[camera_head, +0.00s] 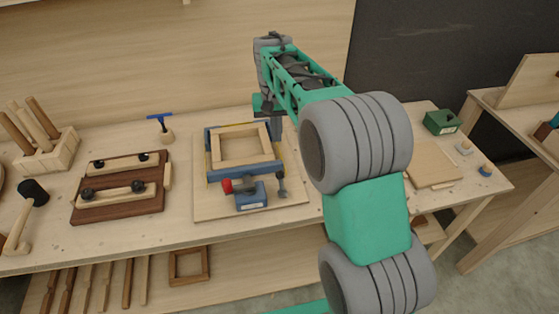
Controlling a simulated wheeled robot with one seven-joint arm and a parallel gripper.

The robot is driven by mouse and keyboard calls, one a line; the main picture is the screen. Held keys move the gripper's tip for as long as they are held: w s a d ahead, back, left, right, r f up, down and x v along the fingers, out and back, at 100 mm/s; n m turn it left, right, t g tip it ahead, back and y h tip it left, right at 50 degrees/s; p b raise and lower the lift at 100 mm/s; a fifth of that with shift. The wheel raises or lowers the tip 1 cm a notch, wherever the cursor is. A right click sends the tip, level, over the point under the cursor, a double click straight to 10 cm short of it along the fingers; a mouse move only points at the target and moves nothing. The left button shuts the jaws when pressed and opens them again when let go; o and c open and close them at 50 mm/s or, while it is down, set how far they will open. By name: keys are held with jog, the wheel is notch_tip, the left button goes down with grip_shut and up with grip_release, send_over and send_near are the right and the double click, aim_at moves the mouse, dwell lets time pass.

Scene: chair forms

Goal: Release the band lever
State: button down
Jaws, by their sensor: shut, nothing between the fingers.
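A square wooden frame (242,145) lies on a light board (208,205) on the bench, with a blue band (240,170) around it. At its front sits a blue clamp body (251,196) with a red knob (227,186) on its left, which looks like the band lever's end. A grey handle-like part (282,185) stands at the frame's front right corner. My gripper (275,130) is shut and empty near the frame's back right corner, apart from the red knob. My forearm partly hides it, and I cannot tell whether it touches the band.
Left of the board are a dark wooden panel with clamped bars (120,190), a blue-handled tool (161,127), a peg block (45,150) and a mallet (33,192). A green box (442,122) stands at the right.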

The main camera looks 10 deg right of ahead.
aim_at(279, 163)
jog(key=shift+f, duration=0.15)
jog(key=f, duration=0.3)
jog(key=f+p, duration=0.1)
jog(key=f, duration=0.2)
jog(key=f+p, duration=0.1)
jog(key=f, duration=0.2)
jog(key=shift+w+d, duration=0.2)
jog(key=shift+d, duration=0.1)
jog(key=s, duration=0.1)
jog(key=s+p, duration=0.1)
jog(key=s, duration=0.1)
jog(key=shift+s+a+r, duration=0.1)
jog(key=shift+a+r, duration=0.15)
jog(key=shift+a, duration=0.1)
jog(key=shift+s+f, duration=0.1)
jog(key=shift+s, duration=0.15)
jog(key=shift+d, duration=0.1)
